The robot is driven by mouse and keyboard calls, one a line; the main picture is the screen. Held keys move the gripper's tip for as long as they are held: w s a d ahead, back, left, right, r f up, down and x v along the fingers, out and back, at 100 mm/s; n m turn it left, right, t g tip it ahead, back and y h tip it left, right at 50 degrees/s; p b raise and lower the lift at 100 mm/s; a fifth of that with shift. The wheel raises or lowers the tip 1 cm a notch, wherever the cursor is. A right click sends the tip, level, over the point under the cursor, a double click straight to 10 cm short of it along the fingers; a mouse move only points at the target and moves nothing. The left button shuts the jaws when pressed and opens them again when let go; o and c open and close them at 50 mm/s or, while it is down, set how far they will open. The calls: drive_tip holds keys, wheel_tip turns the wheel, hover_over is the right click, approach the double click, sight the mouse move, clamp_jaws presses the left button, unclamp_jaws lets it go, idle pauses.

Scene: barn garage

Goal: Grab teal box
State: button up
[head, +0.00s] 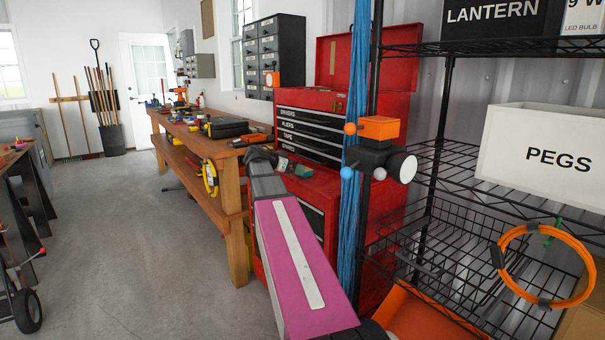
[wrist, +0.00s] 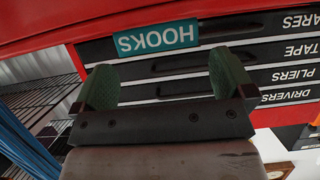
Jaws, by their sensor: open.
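The teal box (wrist: 156,38) shows beyond my fingers in the wrist view, with the word HOOKS upside down on its face. In the head view it is a small teal shape (head: 303,172) at the front of the red tool chest, partly hidden by my gripper. My gripper (head: 285,162) is just left of it in that view. In the wrist view my gripper (wrist: 162,66) is open, with green finger pads spread wide. The box lies ahead of the gap between them, and nothing is held.
The red tool chest (head: 306,100) with labelled black drawers stands behind the box. A wooden workbench (head: 215,150) with tools is to the left. Blue cords (head: 357,90) and a black wire rack with a white PEGS bin (head: 540,150) are to the right. The floor at left is open.

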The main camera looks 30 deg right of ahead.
drive_tip(key=x, duration=0.5)
drive_tip(key=shift+s, duration=0.1)
drive_tip(key=c, duration=0.6)
drive_tip(key=shift+c, duration=0.2)
drive_tip(key=shift+r, duration=0.1)
